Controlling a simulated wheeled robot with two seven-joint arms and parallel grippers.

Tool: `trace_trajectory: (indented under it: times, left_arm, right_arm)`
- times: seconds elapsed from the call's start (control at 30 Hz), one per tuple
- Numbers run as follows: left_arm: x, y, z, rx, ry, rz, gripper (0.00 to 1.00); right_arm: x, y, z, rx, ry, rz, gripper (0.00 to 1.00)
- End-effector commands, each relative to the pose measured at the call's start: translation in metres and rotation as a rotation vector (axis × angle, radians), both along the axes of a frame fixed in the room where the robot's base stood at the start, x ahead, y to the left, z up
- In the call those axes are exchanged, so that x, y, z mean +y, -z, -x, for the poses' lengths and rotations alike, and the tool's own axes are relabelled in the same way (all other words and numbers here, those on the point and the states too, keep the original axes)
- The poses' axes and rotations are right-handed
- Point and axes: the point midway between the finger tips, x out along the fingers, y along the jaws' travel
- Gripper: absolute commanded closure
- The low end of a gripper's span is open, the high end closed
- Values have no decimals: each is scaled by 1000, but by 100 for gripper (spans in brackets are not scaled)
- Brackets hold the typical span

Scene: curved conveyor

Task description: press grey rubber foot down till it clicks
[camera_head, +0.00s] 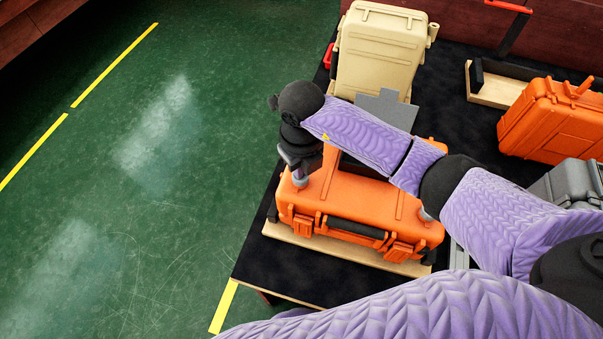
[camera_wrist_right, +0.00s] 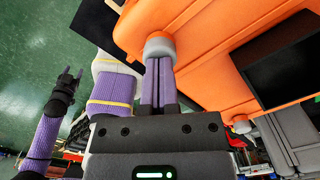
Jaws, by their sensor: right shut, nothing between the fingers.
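An orange case (camera_head: 345,195) lies on a wooden board (camera_head: 340,250) on the black table. A grey rubber foot (camera_head: 300,178) stands at its left corner and shows in the wrist view (camera_wrist_right: 160,46). My right gripper (camera_head: 299,168) points down over this foot. In the wrist view its fingers (camera_wrist_right: 159,62) are shut together, empty, with their tips at the foot; contact looks likely. A second grey foot (camera_head: 427,213) sits at the case's right side and shows in the wrist view (camera_wrist_right: 241,125). A dark hand, seemingly my left gripper (camera_wrist_right: 70,83), is small at the wrist view's left.
A beige case (camera_head: 378,50) stands behind the orange case. Another orange case (camera_head: 555,120) and a grey case (camera_head: 570,183) are on the right. The black table's (camera_head: 255,235) left edge is near my gripper, with green floor beyond.

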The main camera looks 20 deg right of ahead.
Motion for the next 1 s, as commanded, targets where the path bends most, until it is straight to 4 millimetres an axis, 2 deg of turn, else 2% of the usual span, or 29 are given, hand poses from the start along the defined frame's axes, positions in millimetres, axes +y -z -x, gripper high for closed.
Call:
trace_trajectory:
  times: [0.03, 0.27, 0.7, 1.0]
  left_arm:
    - [0, 3, 0, 1, 0, 1, 41]
    - [-4, 0, 0, 1, -3, 7, 41]
    - [-9, -53, -3, -9, -5, 14, 41]
    - [-3, -52, -3, -9, -2, 5, 41]
  right_arm:
    - [-1, 12, 7, 28, -3, 8, 100]
    - [-1, 9, 7, 27, -3, 7, 100]
    - [-1, -54, 5, 18, -2, 6, 100]
    - [0, -54, 5, 17, -2, 6, 100]
